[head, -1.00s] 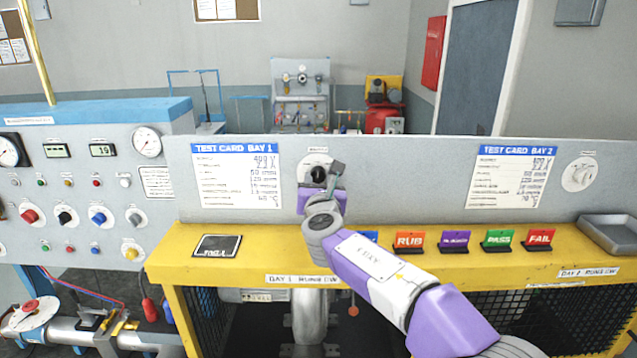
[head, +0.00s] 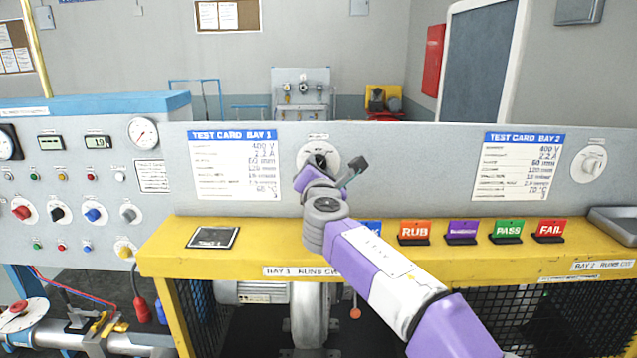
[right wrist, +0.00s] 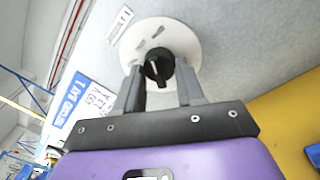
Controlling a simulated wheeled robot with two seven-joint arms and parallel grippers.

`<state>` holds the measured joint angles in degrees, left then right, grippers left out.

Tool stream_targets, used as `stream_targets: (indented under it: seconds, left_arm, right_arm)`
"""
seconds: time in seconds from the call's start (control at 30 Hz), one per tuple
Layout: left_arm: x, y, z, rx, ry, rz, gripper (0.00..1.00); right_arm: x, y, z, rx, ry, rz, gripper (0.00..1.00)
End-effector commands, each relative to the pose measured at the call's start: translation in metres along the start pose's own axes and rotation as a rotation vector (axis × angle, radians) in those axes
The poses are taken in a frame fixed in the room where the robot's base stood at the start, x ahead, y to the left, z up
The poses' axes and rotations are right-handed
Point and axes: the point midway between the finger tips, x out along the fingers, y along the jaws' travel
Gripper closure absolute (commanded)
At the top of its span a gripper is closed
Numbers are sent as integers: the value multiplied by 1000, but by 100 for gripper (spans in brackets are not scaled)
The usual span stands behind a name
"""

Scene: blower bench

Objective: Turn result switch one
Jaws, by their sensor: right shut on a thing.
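Result switch one is a black knob on a round white plate (head: 331,155) on the grey panel, just right of the bay 1 test card (head: 235,165). In the right wrist view the black knob (right wrist: 158,66) sits between the fingertips of my right gripper (right wrist: 160,80), which is shut on it. In the head view the wrist hides the lower part of the plate, and the fingers cannot be made out clearly. My left gripper is in neither view.
A second switch (head: 589,164) is by the bay 2 test card (head: 518,165). Coloured tags, among them RUB (head: 414,231), PASS (head: 507,230) and FAIL (head: 549,229), stand on the yellow bench (head: 270,246) right of my arm. A dark framed plate (head: 213,237) lies left.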

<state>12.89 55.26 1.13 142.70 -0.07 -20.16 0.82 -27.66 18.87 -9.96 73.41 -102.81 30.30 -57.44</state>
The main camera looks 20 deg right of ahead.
Motion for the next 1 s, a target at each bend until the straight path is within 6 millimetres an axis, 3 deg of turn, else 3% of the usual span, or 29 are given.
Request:
stream_targets:
  seconds: [0.4,1.0]
  left_arm:
    - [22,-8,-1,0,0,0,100]
    - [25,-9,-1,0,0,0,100]
  right_arm:
    - [0,0,-1,220,-17,1,92]
    - [0,1,0,262,-19,2,92]
